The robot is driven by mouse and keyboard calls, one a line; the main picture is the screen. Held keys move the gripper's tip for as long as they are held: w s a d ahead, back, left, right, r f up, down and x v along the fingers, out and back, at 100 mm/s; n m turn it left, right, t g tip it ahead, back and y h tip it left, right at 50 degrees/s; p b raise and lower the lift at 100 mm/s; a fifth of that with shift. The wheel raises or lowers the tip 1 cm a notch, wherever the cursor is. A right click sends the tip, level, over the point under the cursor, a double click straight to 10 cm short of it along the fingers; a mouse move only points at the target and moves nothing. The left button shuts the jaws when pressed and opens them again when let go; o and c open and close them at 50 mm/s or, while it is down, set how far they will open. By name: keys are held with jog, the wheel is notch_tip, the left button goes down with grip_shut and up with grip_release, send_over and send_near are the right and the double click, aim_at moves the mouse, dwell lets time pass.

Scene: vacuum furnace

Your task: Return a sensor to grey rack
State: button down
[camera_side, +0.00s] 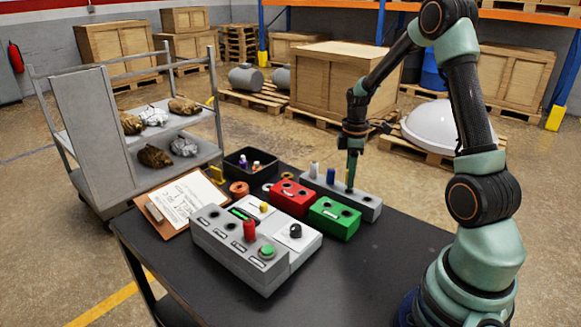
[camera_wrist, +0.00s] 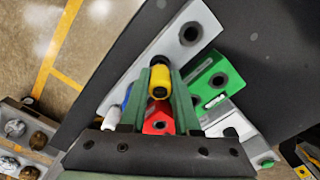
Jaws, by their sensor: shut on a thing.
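The grey rack (camera_side: 369,207) lies along the far right side of the dark table, behind the red and green blocks. In the wrist view the rack (camera_wrist: 148,58) runs diagonally, with an empty hole (camera_wrist: 190,34) at its far end. My gripper (camera_side: 351,176) points down at the rack. It is shut on a yellow sensor (camera_wrist: 159,83), which shows between the fingers in the wrist view. The sensor is over the rack by a dark hole; how far in it sits is unclear. A white sensor (camera_side: 314,169) and a blue sensor (camera_side: 331,176) stand in the rack.
The red block (camera_side: 290,197) and green block (camera_side: 335,217) stand close in front of the rack. A grey panel (camera_side: 258,241) with a red cylinder, a knob and a green button is nearer. A black bin (camera_side: 250,163) and a clipboard (camera_side: 182,200) lie left. The table's right front is clear.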

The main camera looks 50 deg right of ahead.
jog(key=shift+f, duration=1.1)
dwell(0.6)
jog(key=shift+c, duration=0.8)
grip_release()
jog(key=shift+r, duration=3)
